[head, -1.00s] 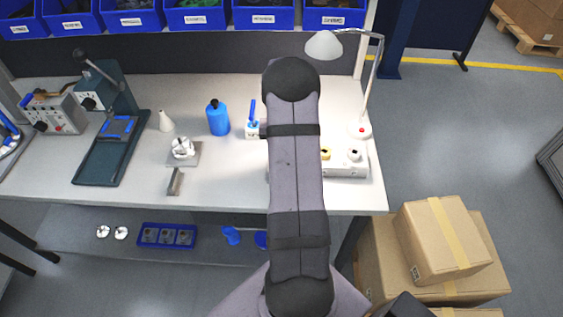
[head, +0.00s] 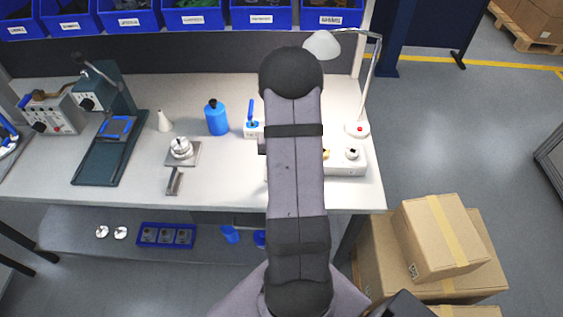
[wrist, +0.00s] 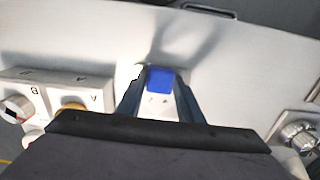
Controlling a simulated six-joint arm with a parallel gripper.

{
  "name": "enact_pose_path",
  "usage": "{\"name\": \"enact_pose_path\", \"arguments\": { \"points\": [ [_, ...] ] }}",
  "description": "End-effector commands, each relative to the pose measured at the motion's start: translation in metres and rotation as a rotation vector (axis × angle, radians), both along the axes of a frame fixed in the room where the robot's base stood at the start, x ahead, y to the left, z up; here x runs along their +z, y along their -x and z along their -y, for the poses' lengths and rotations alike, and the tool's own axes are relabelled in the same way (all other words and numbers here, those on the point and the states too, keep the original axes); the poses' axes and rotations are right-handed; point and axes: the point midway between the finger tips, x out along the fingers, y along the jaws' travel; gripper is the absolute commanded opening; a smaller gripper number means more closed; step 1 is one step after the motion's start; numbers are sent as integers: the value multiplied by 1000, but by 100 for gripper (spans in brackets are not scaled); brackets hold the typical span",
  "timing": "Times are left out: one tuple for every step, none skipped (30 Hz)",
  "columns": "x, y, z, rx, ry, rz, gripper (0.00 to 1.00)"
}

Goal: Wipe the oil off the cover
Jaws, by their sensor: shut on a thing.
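A round metal part (head: 181,148) sits on a square grey plate (head: 194,160) left of the middle of the bench. It also shows at the right edge of the wrist view (wrist: 299,136). I cannot tell the cover from its housing, and oil is too small to make out. My gripper (wrist: 160,82) has its fingers on either side of a blue piece (wrist: 160,78) and is shut on it. A pale area with small dark marks shows between the fingers. My arm hides the gripper in the head view. The held piece is apart from the metal part.
A blue bottle (head: 217,118), a white cone-shaped bottle (head: 164,121) and a white block with an upright blue handle (head: 252,118) stand behind. A control box (head: 347,166), marked A and B in the wrist view (wrist: 55,91), and a lamp (head: 358,128) are at right. A press (head: 112,135) stands left.

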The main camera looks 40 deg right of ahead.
Motion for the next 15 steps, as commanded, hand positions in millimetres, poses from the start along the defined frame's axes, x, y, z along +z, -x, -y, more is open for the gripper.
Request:
{"name": "enact_pose_path", "arguments": {
  "points": [
    [1,4,-4,0,-1,-1,16],
    [2,1,-1,0,0,0,16],
    [-1,-2,2,0,0,0,16],
    [-2,-4,4,0,-1,-1,16],
    [-1,-7,6,0,1,1,16],
    [0,-9,9,0,1,1,16],
    [-1,-11,11,0,0,0,16],
    [-2,-13,13,0,-1,-1,16],
    [1,-16,16,0,1,1,16],
    [0,-18,17,1,1,1,16],
    [-1,-19,19,1,0,0,16],
    [-1,-22,22,1,0,0,16],
    [0,-24,24,1,0,0,16],
    [-1,-26,26,1,1,1,16],
    [-2,-29,29,1,1,1,16]
  ]
}}
